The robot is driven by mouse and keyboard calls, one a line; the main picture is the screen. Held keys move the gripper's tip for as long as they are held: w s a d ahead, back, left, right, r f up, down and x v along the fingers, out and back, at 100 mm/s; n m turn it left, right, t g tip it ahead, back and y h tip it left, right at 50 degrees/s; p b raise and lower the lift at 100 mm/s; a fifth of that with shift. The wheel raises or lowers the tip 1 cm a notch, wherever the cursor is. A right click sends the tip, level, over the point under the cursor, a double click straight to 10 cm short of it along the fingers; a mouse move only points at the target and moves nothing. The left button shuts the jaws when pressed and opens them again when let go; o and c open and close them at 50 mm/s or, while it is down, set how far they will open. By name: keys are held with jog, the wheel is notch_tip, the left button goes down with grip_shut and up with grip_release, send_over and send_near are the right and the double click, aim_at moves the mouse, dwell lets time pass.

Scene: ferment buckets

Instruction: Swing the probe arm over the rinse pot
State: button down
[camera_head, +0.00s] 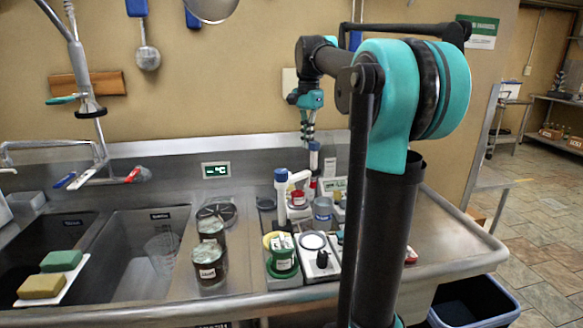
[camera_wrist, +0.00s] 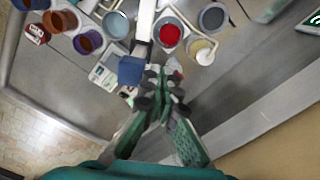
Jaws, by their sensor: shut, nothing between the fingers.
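The probe arm (camera_head: 298,178) is a pale bar near the middle of the bench in the head view. A probe with a blue cap (camera_head: 281,176) hangs at its near end, above or in a green bucket (camera_head: 283,262). In the wrist view a pale bar (camera_wrist: 146,22) ends at a blue block (camera_wrist: 131,70). My gripper (camera_head: 307,132) is above the back of the bench. Its fingers (camera_wrist: 164,88) are shut and empty, close beside the blue block; contact is unclear. A grey-blue pot (camera_head: 322,212) stands right of the probe; I cannot tell whether it is the rinse pot.
Two dark jars (camera_head: 209,268) stand left of the green bucket, beside the sink (camera_head: 140,255). A red-filled pot (camera_wrist: 169,36) and a grey pot (camera_wrist: 213,18) stand close to the bar in the wrist view. The steel counter (camera_head: 450,240) is clear at the right.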

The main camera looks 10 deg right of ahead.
aim_at(317, 142)
jog(key=shift+s+d, duration=1)
jog(key=shift+s, duration=0.45)
jog(key=shift+s+d, duration=0.3)
jog(key=shift+s, duration=0.3)
jog(key=shift+s+d, duration=0.3)
jog(key=shift+s, duration=0.3)
jog(key=shift+w, duration=0.1)
jog(key=shift+w+a, duration=0.25)
jog(key=shift+w, duration=0.3)
notch_tip(317, 142, up, 6)
